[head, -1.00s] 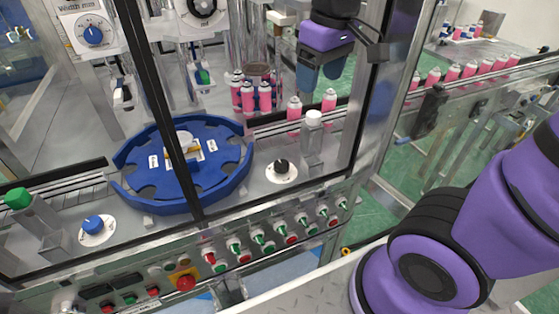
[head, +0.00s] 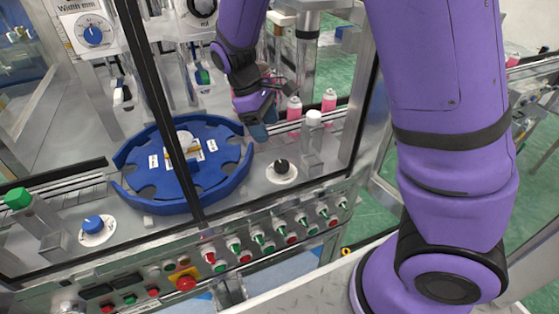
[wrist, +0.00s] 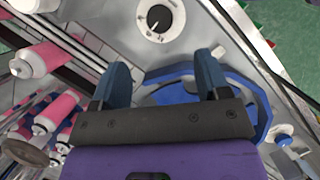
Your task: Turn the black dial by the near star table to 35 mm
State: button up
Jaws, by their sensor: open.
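The black dial (head: 281,167) sits on a white round scale plate on the machine deck, right of the blue star table (head: 240,181). In the wrist view the black dial (wrist: 158,17) is at the top centre, beyond the fingertips, with its scale marks too small to read. My gripper (head: 262,130) hangs above the deck, up and left of the dial and by the star table's right rim. In the wrist view my gripper (wrist: 161,75) has two blue fingers spread wide with nothing between them. The star table (wrist: 248,85) lies partly behind the fingers.
A clear block with a white cap (head: 313,140) stands just right of the dial. Pink cans (head: 294,110) stand behind it. A metal frame post (head: 362,130) and a row of buttons (head: 270,245) are in front. A blue dial (head: 94,226) is at left.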

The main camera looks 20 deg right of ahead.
aim_at(281, 164)
jog(key=x, duration=1.1)
jog(key=shift+w+a+f, duration=0.15)
jog(key=shift+w+f, duration=0.1)
jog(key=shift+f, duration=0.2)
jog(key=c, duration=0.9)
